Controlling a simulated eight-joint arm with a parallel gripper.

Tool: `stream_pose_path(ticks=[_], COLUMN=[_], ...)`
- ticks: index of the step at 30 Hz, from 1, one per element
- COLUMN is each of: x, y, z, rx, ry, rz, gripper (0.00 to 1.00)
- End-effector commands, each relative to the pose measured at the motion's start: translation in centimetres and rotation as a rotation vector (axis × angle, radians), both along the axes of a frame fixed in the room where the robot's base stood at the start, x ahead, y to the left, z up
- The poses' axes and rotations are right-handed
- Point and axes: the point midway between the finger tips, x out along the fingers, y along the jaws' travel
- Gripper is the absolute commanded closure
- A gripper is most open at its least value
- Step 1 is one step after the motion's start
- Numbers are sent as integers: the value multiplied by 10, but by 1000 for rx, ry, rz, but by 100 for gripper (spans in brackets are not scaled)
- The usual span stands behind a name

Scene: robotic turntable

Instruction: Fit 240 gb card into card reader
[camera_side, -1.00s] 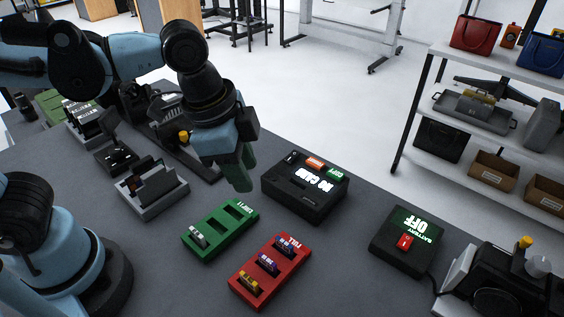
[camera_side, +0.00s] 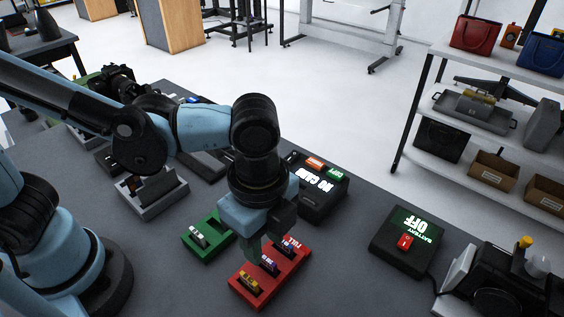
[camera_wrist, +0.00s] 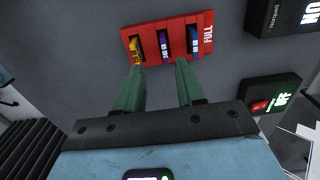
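The red tray (camera_side: 240,292), marked FULL, holds a yellow card (camera_side: 249,281), a purple card (camera_side: 268,263) and a blue card. The wrist view shows the tray (camera_wrist: 151,27) with the yellow (camera_wrist: 135,47), purple (camera_wrist: 164,46) and blue (camera_wrist: 193,42) cards upright in slots. Their small labels are not readable enough to tell which is 240 GB. My gripper (camera_side: 250,250) is over the tray. In the wrist view its green fingers (camera_wrist: 158,66) are apart with nothing between them, below the cards in the picture. The black card reader (camera_side: 320,208) shows NO CARD and is partly hidden by my arm.
A green tray (camera_side: 197,251) with a pale card stands left of the red one. A black battery box (camera_side: 402,257) with a red switch reads OFF at right. A grey slotted holder (camera_side: 152,207) stands at left. Bare table lies between the red tray and battery box.

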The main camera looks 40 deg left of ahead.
Motion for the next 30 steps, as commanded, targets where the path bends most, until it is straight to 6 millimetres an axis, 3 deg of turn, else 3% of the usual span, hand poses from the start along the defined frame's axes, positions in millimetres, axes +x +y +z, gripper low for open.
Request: stream_pose_path(ticks=[7, 18, 29, 30], x=[2, 7, 7, 7], y=[1, 2, 2, 2], z=[-11, -50, -56, -56], rx=[0, -3, -3, -3], ry=[0, -1, -2, -2], rz=[1, 0, 0, 0], gripper=[62, 62, 62, 66])
